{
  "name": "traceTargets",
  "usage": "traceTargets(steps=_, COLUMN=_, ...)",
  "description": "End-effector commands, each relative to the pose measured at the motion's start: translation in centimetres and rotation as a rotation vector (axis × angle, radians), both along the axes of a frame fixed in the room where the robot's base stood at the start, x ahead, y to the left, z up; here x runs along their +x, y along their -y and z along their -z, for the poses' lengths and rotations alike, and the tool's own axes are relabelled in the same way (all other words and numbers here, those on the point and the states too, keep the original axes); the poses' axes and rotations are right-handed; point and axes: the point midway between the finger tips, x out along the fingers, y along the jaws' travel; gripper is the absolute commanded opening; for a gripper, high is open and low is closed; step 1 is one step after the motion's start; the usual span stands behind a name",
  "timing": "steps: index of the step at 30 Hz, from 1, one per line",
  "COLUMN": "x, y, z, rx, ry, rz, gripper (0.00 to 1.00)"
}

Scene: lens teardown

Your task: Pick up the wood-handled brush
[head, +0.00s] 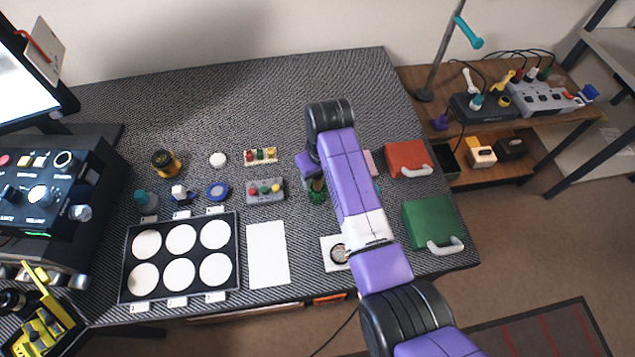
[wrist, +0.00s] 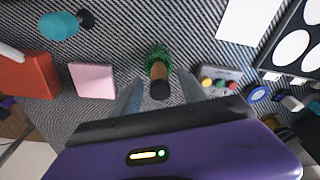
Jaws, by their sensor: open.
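My gripper (wrist: 161,92) is open, with one grey finger on each side of the handle. I cannot tell whether either finger touches it. In the head view my arm covers most of the gripper.
A button block (wrist: 219,78) stands close to the right of the brush, and a pink pad (wrist: 92,81) lies to its left. A red case (head: 407,159) and a green case (head: 432,223) stand at the table's right edge. A white sheet (head: 268,253) lies flat nearer the front.

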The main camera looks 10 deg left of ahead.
Motion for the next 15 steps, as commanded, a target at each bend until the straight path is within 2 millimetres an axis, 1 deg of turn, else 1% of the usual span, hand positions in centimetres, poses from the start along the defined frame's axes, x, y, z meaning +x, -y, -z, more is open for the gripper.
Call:
traceTargets(steps=7, x=0.06, y=-0.05, z=0.26, rx=0.000, ry=0.002, rz=0.000, gripper=0.49)
traceTargets(steps=8, x=0.05, y=-0.04, z=0.26, rx=0.000, ry=0.001, rz=0.000, gripper=0.47)
traceTargets(steps=12, x=0.05, y=-0.04, z=0.25, rx=0.000, ry=0.001, rz=0.000, gripper=0.20)
traceTargets(steps=14, x=0.05, y=-0.04, z=0.25, rx=0.000, ry=0.001, rz=0.000, gripper=0.08)
traceTargets(steps=15, x=0.05, y=-0.04, z=0.24, rx=0.000, ry=0.001, rz=0.000, gripper=0.00)
